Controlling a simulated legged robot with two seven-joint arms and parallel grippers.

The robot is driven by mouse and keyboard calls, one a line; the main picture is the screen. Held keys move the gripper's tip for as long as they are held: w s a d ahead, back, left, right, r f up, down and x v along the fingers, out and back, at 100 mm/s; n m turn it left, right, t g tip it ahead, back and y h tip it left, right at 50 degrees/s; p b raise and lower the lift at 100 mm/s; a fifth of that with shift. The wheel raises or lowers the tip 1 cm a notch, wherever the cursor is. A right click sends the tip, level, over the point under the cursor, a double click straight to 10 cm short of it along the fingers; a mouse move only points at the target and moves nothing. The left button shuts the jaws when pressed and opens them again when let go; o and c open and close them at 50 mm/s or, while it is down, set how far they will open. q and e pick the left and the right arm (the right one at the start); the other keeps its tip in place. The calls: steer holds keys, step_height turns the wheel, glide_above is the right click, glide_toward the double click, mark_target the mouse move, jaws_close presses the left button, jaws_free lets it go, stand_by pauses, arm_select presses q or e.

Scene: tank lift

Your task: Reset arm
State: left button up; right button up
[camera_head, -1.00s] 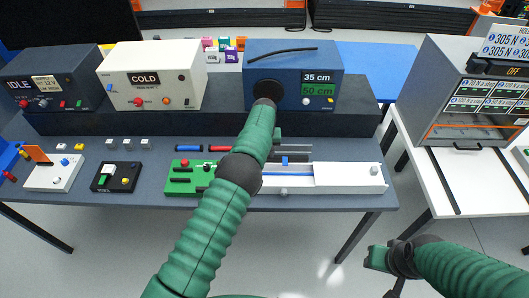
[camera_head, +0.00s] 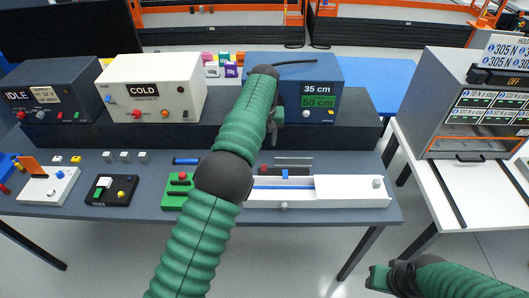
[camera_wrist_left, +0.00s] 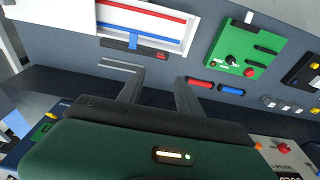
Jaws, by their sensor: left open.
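My left gripper (camera_head: 273,130) hangs in front of the blue box (camera_head: 322,88) marked 35 cm and 50 cm, its hand mostly hidden by my arm. In the left wrist view the left gripper (camera_wrist_left: 158,95) has its two fingers apart, with nothing between them. Beyond the fingers are the white slide rail (camera_wrist_left: 145,24) and the green panel (camera_wrist_left: 240,52). A red bar (camera_wrist_left: 201,86) and a blue bar (camera_wrist_left: 231,90) lie on the table near one finger. My right gripper (camera_head: 380,279) is low at the right, away from the table; its jaws are unclear.
The cream COLD box (camera_head: 150,88) and the blue IDLE box (camera_head: 50,92) stand on the raised dark shelf (camera_head: 75,132). Small switch panels (camera_head: 110,190) lie at the left. A grey cabinet (camera_head: 447,100) stands on the white right table (camera_head: 490,190). A floor gap separates the tables.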

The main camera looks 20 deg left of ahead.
arm_select(q)
steer(key=shift+r, duration=0.55)
steer(key=shift+s+a, duration=0.1)
steer(key=s+f+m+b, duration=0.1)
steer(key=s+f, duration=0.3)
steer(key=s, duration=0.6)
steer(key=s+f+m+b, duration=0.1)
steer(key=s+f, duration=0.3)
steer(key=s, duration=0.7)
steer(key=s+f+m+b, duration=0.1)
steer(key=s+f, duration=0.3)
steer(key=s, duration=0.7)
steer(key=shift+s+f+t+b, duration=0.2)
steer(key=shift+f+t+b, duration=0.15)
steer(key=shift+t+b, duration=0.1)
steer(key=shift+a, duration=0.1)
